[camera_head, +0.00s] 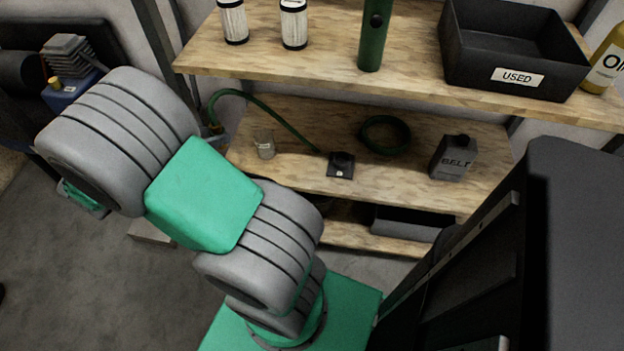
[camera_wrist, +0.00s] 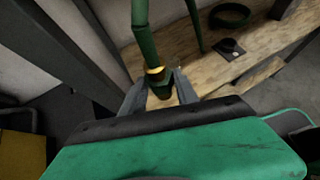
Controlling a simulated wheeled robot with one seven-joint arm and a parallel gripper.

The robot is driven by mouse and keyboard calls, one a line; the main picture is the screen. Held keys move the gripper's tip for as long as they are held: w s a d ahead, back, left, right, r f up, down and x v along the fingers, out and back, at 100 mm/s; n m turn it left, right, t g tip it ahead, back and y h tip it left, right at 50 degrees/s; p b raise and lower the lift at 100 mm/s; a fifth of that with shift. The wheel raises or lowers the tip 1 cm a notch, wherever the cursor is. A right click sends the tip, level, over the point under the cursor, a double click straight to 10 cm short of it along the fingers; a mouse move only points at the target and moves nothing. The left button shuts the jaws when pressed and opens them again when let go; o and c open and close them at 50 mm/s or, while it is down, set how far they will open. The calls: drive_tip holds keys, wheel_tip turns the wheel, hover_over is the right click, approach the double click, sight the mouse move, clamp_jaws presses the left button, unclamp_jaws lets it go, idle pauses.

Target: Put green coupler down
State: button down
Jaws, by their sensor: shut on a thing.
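In the wrist view, the green coupler (camera_wrist: 156,80) with a brass-yellow ring sits between the two fingers of my gripper (camera_wrist: 160,92), which is shut on it. A green hose (camera_wrist: 143,32) runs up from the coupler. In the head view, the hose (camera_head: 262,101) arches from beside my arm down to the middle shelf board (camera_head: 290,176). A small brass bit of the coupler (camera_head: 216,129) shows at the hose's left end, just left of the board. My arm hides most of the gripper there.
On the middle board are a clear glass (camera_head: 264,144), a small black block (camera_head: 341,165), a green hose coil (camera_head: 385,134) and a grey BELT can (camera_head: 453,157). The upper board (camera_head: 330,68) overhangs it, carrying white filters, a green cylinder and a black USED bin (camera_head: 512,88).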

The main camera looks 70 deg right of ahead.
drive_tip(key=s+d+f+m+g+y+b, duration=0.1)
drive_tip(key=s+d+f+m+g+y, duration=0.25)
drive_tip(key=s, duration=0.55)
drive_tip(key=s+d+m+g+b, duration=0.1)
drive_tip(key=s+d+m+g, duration=0.2)
drive_tip(key=s+d+m, duration=0.45)
drive_tip(key=s+d+f+n+b, duration=0.1)
drive_tip(key=s+d+f+b, duration=0.1)
drive_tip(key=s+f, duration=0.1)
drive_tip(key=s+d+f+n+b, duration=0.1)
drive_tip(key=s+d+f+b, duration=0.1)
drive_tip(key=s+d+f, duration=0.1)
drive_tip(key=s+d+f+n+b, duration=0.1)
drive_tip(key=s+d+f, duration=0.1)
drive_tip(key=s+f, duration=0.1)
drive_tip(key=shift+s+d+b, duration=0.4)
wheel_tip(320, 180, down, 3)
drive_tip(key=shift+s+d+f+b, duration=0.15)
drive_tip(key=shift+f+b, duration=0.05)
drive_tip(key=shift+b, duration=0.8)
drive_tip(key=shift+f, duration=0.1)
drive_tip(key=c, duration=0.9)
unclamp_jaws()
